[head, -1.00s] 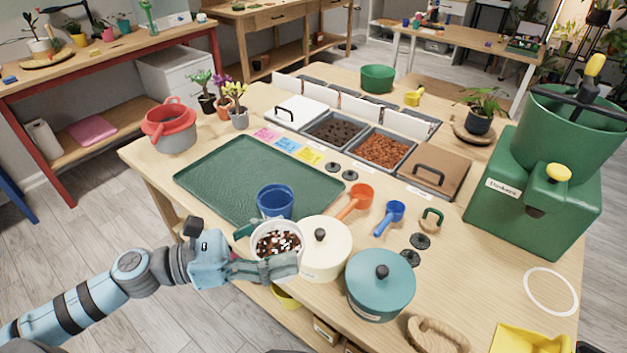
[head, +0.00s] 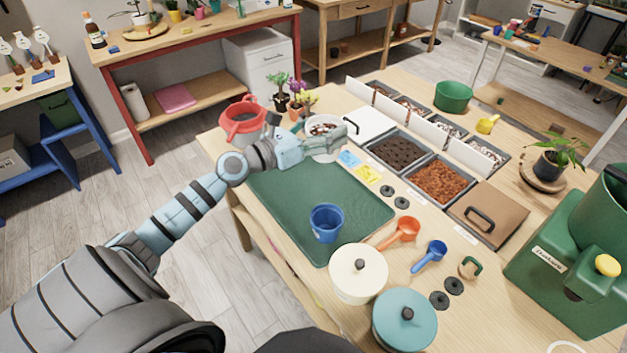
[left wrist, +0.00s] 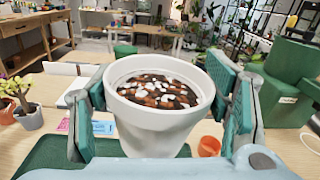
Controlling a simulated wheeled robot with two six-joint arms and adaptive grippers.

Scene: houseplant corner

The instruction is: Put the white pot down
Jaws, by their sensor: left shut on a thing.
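The white pot (head: 323,150) is held in my left gripper (head: 318,145) over the far end of the green tray (head: 290,190), near the coloured cards. In the left wrist view the white pot (left wrist: 160,128) is upright between the two green finger pads. It is filled with dark soil and white and reddish-brown bits. It looks raised above the tabletop, though its base is hidden. My right gripper is not in view.
A blue pot (head: 326,222) stands on the tray; the rest of the tray is bare. Bins of dark soil (head: 397,151) and brown bark (head: 440,181) lie to the right.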

